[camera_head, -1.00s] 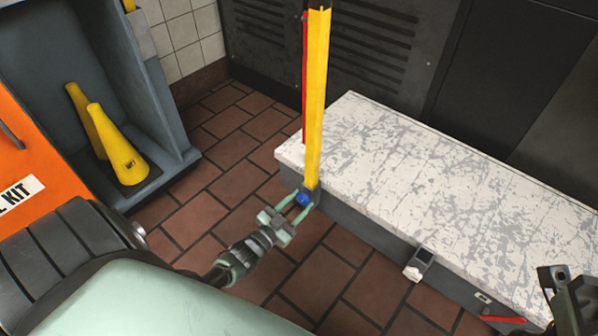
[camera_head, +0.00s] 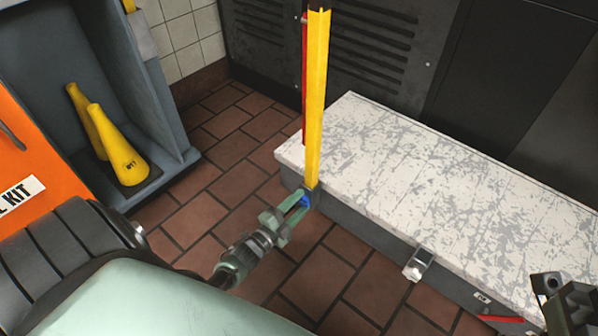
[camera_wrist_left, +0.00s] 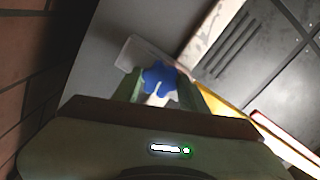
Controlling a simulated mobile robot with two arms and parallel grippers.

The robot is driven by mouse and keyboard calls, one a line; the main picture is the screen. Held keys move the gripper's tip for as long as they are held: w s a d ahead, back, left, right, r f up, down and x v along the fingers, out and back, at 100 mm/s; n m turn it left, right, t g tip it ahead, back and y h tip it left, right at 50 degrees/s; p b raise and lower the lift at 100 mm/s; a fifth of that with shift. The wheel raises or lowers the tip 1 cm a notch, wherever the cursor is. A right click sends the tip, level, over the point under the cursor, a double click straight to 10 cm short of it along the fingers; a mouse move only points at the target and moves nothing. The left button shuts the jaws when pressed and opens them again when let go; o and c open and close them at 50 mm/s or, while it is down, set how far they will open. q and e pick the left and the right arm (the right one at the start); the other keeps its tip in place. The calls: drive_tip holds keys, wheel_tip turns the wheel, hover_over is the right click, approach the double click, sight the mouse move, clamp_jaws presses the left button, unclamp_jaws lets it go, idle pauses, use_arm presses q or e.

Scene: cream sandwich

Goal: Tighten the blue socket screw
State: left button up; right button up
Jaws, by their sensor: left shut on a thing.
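The blue socket screw (camera_head: 305,201) is a small lobed knob at the foot of the upright yellow post (camera_head: 317,110), by the near left corner of the white-topped bench. My left gripper (camera_head: 301,204) is shut on the blue screw, with its green fingers on either side of it and partly hiding it in the head view. In the left wrist view the blue screw (camera_wrist_left: 158,78) sits between the two fingertips, in front of a grey plate. My right gripper (camera_head: 562,292) shows only in part at the lower right edge, and its jaws are unclear.
The scratched white bench top (camera_head: 430,190) is bare. A metal latch (camera_head: 419,263) is on its front side. A red bar (camera_head: 304,90) stands behind the yellow post. Yellow cones (camera_head: 122,145) stand in a grey cabinet at left. The tiled floor (camera_head: 190,215) is clear.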

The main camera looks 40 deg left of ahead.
use_arm(q)
drive_tip(key=shift+m, duration=0.8)
drive_tip(key=o, duration=1.4)
drive_tip(key=shift+c, duration=0.2)
drive_tip(key=s+p, duration=0.2)
drive_tip(key=s, duration=0.5)
drive_tip(key=shift+s+a, duration=0.25)
drive_tip(key=shift+s, duration=0.15)
